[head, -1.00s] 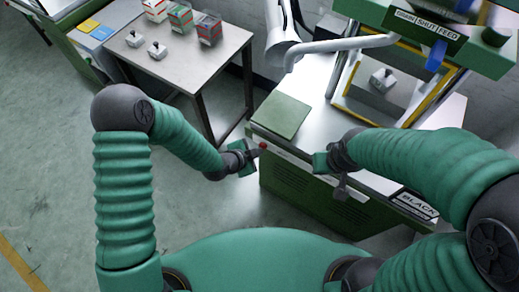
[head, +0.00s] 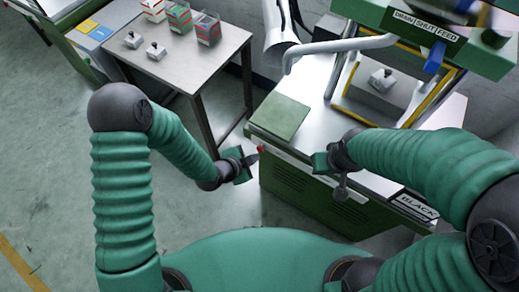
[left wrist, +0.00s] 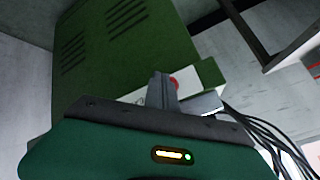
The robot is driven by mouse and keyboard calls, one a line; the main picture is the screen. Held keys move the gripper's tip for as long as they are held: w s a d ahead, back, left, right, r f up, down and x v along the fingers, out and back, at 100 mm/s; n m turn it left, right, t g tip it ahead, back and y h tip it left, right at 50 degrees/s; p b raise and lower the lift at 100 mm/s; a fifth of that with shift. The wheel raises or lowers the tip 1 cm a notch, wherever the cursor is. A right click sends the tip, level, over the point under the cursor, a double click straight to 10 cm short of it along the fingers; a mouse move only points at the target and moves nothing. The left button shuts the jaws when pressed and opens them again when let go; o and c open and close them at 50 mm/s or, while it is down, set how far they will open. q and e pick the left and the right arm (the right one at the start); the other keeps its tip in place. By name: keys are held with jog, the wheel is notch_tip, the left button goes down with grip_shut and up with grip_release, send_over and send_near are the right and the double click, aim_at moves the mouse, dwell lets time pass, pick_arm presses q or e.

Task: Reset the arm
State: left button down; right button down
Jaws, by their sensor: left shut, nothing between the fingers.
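My left gripper (head: 254,158) is in front of the left corner of the green machine cabinet (head: 300,190), close to a small red button (head: 261,149). Its fingers are shut and empty. In the left wrist view the fingers (left wrist: 163,90) point toward the cabinet's front, and the red button (left wrist: 175,83) shows just beside and behind them. I cannot tell whether they touch it. My right gripper (head: 322,162) is over the cabinet's front edge, with its jaws too small and turned to read.
A green pad (head: 279,117) lies on the cabinet top. A yellow-edged frame (head: 419,108) encloses a grey part (head: 381,80). At the back left a table (head: 185,67) bears grey parts and several boxes. Open floor (head: 50,170) lies at the left.

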pick_arm(q)
jog(key=shift+s+a, duration=1.1)
jog(key=shift+s, duration=0.1)
jog(key=shift+f, duration=0.1)
jog(key=s+a+r+n+g+y, duration=0.1)
jog(key=s+a+r+n+y, duration=0.2)
jog(key=a+r+n, duration=0.4)
jog(key=s+a+r+n+g+y, duration=0.2)
jog(key=s+a+r+n, duration=0.3)
jog(key=a, duration=0.6)
jog(key=shift+r+n+g+y, duration=0.3)
jog(key=shift+r+n+y, duration=0.2)
jog(key=shift+r+n, duration=0.75)
jog(key=shift+f, duration=0.15)
